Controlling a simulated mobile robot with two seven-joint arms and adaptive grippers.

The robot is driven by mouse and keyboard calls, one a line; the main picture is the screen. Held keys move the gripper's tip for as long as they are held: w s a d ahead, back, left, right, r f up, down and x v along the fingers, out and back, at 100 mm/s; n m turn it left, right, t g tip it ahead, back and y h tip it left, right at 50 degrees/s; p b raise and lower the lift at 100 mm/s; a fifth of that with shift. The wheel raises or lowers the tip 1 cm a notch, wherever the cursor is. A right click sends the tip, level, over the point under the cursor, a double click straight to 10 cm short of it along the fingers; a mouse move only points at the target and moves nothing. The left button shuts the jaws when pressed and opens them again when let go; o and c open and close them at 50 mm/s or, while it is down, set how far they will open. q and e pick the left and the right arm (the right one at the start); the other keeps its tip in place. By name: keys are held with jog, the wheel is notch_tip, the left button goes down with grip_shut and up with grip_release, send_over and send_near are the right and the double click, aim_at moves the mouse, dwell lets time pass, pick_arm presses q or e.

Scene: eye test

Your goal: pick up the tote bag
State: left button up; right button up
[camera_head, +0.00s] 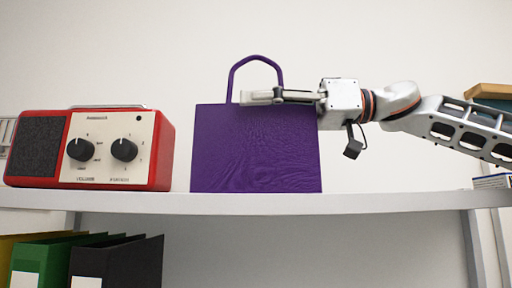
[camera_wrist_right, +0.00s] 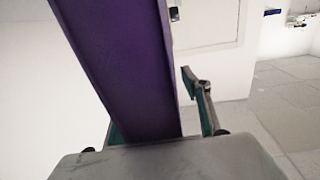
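The purple tote bag (camera_head: 256,150) stands upright on the white shelf in the head view, its looped handle (camera_head: 233,75) up. My right gripper (camera_head: 262,97) reaches in from the right at the bag's top edge, by the foot of the handle. One finger shows in front of the bag. In the right wrist view the purple bag (camera_wrist_right: 125,65) runs between the fingers. The right finger there stands apart from it with a gap; the other finger is mostly hidden by the bag. The gripper looks open. My left gripper is not in view.
A red radio (camera_head: 155,160) with two black knobs stands left of the bag on the shelf (camera_head: 400,203). Green and black binders (camera_head: 125,262) stand below at left. Wooden and book-like items (camera_head: 490,91) sit at the far right.

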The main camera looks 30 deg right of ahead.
grip_shut()
jog(key=shift+r, duration=0.1)
